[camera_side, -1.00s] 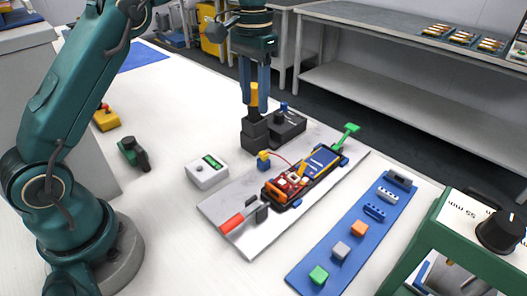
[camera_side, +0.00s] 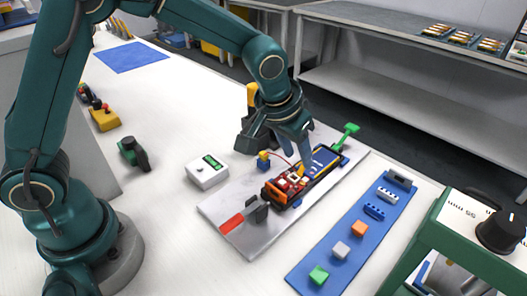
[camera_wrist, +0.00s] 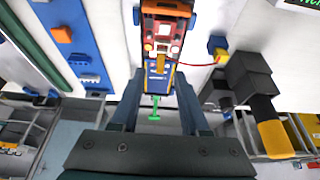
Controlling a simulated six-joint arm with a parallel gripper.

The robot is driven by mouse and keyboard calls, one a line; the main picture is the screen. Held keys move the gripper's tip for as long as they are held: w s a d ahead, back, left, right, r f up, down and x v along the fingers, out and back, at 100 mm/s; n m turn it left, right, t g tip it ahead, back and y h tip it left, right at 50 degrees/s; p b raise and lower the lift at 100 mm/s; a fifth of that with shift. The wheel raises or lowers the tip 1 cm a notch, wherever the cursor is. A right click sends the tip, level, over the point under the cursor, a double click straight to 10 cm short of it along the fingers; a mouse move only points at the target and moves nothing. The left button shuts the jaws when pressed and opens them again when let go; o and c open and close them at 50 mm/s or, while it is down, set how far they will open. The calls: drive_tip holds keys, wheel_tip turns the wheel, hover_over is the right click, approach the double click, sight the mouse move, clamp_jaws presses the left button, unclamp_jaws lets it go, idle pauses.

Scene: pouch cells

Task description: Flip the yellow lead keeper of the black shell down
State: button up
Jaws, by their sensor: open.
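The black shell (camera_side: 279,196) sits on the grey plate (camera_side: 236,207), holding a red board (camera_side: 287,183) and a blue cell (camera_side: 325,158). In the wrist view the shell (camera_wrist: 147,32) is at top centre, with the red board (camera_wrist: 163,38). The yellow lead keeper (camera_wrist: 161,63) shows between the fingers; its exact tilt is hard to tell. In the side view my gripper (camera_side: 304,161) hangs low over the shell's middle and partly hides the keeper. The wrist view shows my gripper (camera_wrist: 158,80) open, a finger on each side of the shell; whether it touches anything is unclear.
A green-handled clamp (camera_side: 348,133) is at the plate's far end and a red-handled one (camera_side: 232,223) at its near end. A white meter (camera_side: 207,171) stands left. A blue strip (camera_side: 334,262) with small blocks lies right. A black post with a yellow top (camera_side: 253,93) stands behind my gripper.

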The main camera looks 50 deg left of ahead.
sight(301, 169)
drive_tip(key=shift+x, duration=2.15)
clamp_jaws()
